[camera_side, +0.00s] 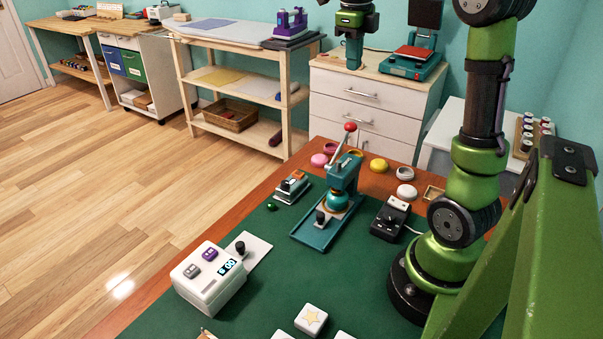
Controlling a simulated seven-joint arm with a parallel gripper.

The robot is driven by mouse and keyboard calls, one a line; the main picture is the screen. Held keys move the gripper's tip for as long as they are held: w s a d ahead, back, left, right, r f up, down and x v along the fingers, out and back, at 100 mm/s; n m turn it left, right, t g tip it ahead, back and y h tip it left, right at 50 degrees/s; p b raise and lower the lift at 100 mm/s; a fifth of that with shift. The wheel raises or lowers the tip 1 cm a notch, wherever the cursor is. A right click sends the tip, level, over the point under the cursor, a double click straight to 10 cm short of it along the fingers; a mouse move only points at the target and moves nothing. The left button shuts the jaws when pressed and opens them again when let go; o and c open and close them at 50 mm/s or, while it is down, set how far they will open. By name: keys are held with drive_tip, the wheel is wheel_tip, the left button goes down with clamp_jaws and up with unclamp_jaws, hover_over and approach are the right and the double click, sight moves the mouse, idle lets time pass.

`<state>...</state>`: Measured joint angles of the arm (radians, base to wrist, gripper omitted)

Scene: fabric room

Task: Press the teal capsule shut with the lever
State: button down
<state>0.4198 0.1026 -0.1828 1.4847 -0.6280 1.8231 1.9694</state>
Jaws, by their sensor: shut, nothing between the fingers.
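The teal press (345,173) stands on the green mat, with its base plate toward the front. Its lever ends in a red knob (350,127) and is raised, slanting up to the right. A round teal piece with a yellowish band, apparently the teal capsule (337,201), sits in the press under its head. Whether its halves are fully together is too small to tell. My gripper (353,66) is shut and empty, pointing down high in the picture, above and behind the press, apart from the lever.
Pink (319,160), yellow (378,165) and white (406,191) round pieces lie around the press. A small black device (390,217) is to its right, a stapler-like device (291,187) to its left. A white box with a display (208,278) stands front left.

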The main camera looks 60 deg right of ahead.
sight(350, 122)
drive_tip(key=shift+f, duration=0.1)
drive_tip(key=f, duration=0.9)
drive_tip(key=d+f, duration=0.1)
drive_tip(key=f, duration=0.4)
drive_tip(key=shift+d, duration=0.1)
